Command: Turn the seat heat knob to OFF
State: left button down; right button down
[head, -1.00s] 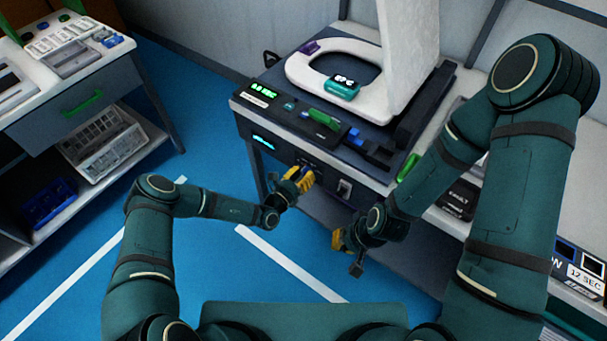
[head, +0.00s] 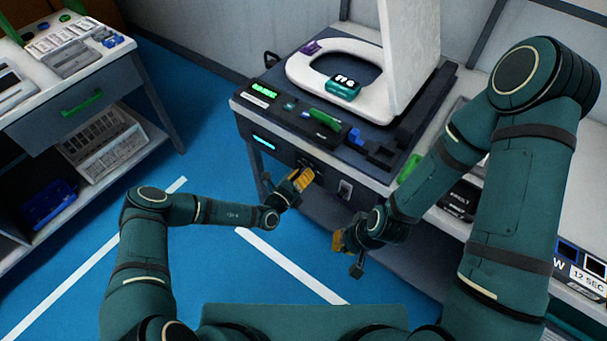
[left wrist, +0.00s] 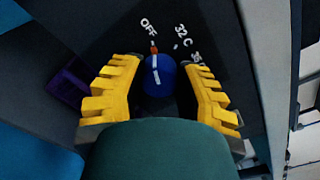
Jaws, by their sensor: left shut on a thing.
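The seat heat knob (left wrist: 158,78) is round and blue with a white pointer line, in the left wrist view. Its line points up at an orange mark beside the OFF label (left wrist: 148,26); the 32 C label (left wrist: 183,37) is to its right. My left gripper (left wrist: 158,90) has its yellow fingers on both sides of the knob and is shut on it. In the head view my left gripper (head: 302,180) is at the front panel of the test bench (head: 325,168), and its fingers hide the knob. My right gripper (head: 342,242) hangs below the bench front; its finger gap is unclear.
A toilet seat (head: 300,70) with a raised white lid (head: 409,50) is on the bench top. A rocker switch (head: 345,189) is on the front panel, right of my left gripper. A side table (head: 120,78) stands at the left. Blue floor lies between.

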pick_arm(q)
jog(key=shift+r, duration=0.1)
jog(key=c, duration=0.6)
grip_release()
jog(key=shift+w, duration=0.1)
jog(key=v, duration=1.2)
